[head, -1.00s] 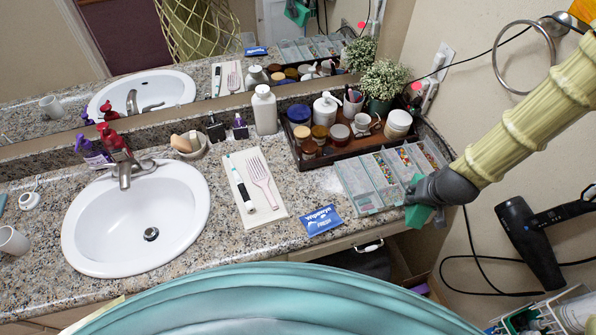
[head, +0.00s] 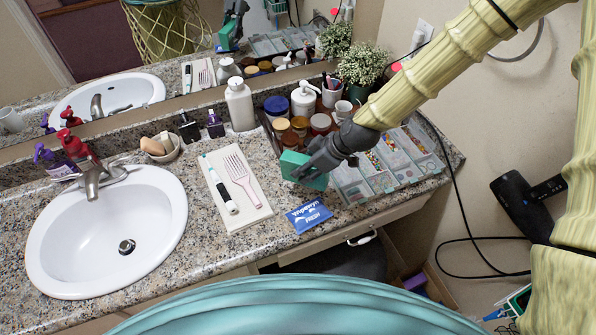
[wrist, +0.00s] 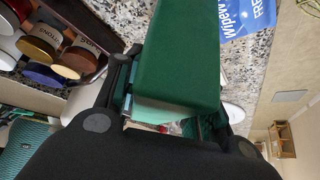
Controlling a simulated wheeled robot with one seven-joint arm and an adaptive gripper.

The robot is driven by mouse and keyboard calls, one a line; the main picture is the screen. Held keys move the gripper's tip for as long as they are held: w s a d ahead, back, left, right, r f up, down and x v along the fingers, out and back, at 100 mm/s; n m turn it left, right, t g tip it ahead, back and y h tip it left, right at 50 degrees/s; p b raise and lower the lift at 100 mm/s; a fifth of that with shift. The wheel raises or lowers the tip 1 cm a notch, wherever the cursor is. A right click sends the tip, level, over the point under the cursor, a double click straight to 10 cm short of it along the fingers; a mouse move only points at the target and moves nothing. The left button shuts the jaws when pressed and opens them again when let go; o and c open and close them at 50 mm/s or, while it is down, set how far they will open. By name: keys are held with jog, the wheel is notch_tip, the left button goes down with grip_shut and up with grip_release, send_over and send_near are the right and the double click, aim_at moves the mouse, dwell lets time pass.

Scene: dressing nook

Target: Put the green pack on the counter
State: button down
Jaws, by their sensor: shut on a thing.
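My gripper (head: 318,162) is shut on the green pack (head: 303,170). In the head view it holds the pack over the counter (head: 262,238), between the comb mat and the clear compartment boxes. The exact gap beneath the pack cannot be told. In the wrist view the green pack (wrist: 178,60) fills the middle, between the dark fingers (wrist: 165,125). The granite counter (wrist: 258,60) shows beyond it. The blue wipes packet (head: 309,215) lies flat on the counter in front of the pack.
A white sink (head: 105,230) is at the left. A mat (head: 240,208) holds a pink comb and a pen-like item. Clear boxes (head: 385,175) sit at the right, and a tray of jars (head: 268,128) stands behind. Bare counter lies around the wipes packet.

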jog(key=n, duration=0.1)
jog(key=a+n+g+b, duration=0.1)
jog(key=shift+w+a+f+n+y, duration=0.1)
jog(key=shift+w+a+n+y, duration=0.05)
jog(key=shift+w+n+y, duration=0.25)
jog(key=shift+w+a+r+n+g+b, duration=0.15)
jog(key=shift+a+n+g+b, duration=0.15)
jog(key=shift+n, duration=0.2)
jog(key=shift+s+a+r+n+g+b, duration=0.1)
jog(key=shift+r+n+g+b, duration=0.05)
jog(key=shift+n+g, duration=0.3)
jog(key=shift+f+b, duration=1.8)
jog(key=shift+f, duration=1.55)
jog(key=shift+f+b, duration=0.35)
jog(key=shift+f, duration=0.25)
jog(key=c, duration=0.8)
grip_release()
jog(key=shift+d, duration=0.1)
